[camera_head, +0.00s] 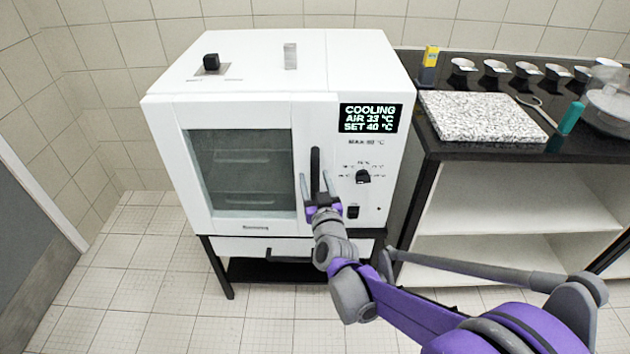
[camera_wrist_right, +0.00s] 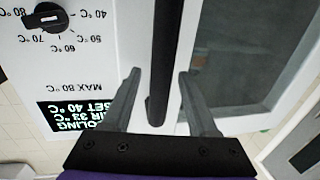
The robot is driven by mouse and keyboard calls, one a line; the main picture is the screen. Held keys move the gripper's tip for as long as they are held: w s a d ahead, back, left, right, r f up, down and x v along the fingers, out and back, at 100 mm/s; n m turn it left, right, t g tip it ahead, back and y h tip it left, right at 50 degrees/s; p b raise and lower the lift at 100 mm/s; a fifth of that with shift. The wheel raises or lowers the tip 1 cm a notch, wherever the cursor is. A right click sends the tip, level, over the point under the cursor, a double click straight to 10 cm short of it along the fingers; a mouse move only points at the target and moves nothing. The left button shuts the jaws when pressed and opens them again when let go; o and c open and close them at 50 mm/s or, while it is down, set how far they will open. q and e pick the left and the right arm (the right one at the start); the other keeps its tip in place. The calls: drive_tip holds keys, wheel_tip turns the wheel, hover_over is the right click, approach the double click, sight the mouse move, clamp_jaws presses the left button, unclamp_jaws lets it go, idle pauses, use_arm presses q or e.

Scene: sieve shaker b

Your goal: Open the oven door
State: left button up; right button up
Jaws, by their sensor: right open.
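The white oven (camera_head: 330,60) stands on a black frame, and its glass-windowed door (camera_head: 240,175) is shut. The black vertical door handle (camera_head: 315,172) is at the door's right edge; it also shows in the right wrist view (camera_wrist_right: 165,55). My right gripper (camera_head: 317,182) is in front of the handle. In the right wrist view my right gripper (camera_wrist_right: 160,78) is open, with one finger on each side of the handle and a visible gap to both. My left gripper is not in view.
The display (camera_head: 370,118) reads cooling, air 33, set 40. A dial (camera_head: 362,177) sits right of the handle. A black counter (camera_head: 480,150) at the right carries a speckled slab (camera_head: 485,115) and several small dishes. Tiled floor left of the oven is clear.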

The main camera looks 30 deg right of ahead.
clamp_jaws()
idle(1.4)
